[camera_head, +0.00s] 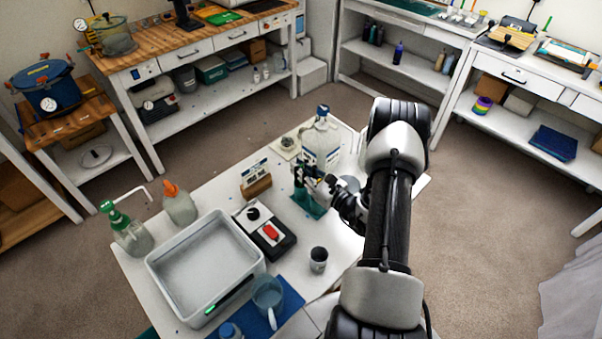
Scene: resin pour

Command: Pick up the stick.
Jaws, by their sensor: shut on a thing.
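My gripper (312,184) is over the far part of the white worktable, just in front of a large clear bottle. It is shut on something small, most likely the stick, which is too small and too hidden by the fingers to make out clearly. A dark green upright piece (299,173) shows at the fingertips. A flat teal piece (312,207) lies on the table just below the gripper.
The large clear bottle (321,150) stands close behind my gripper.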

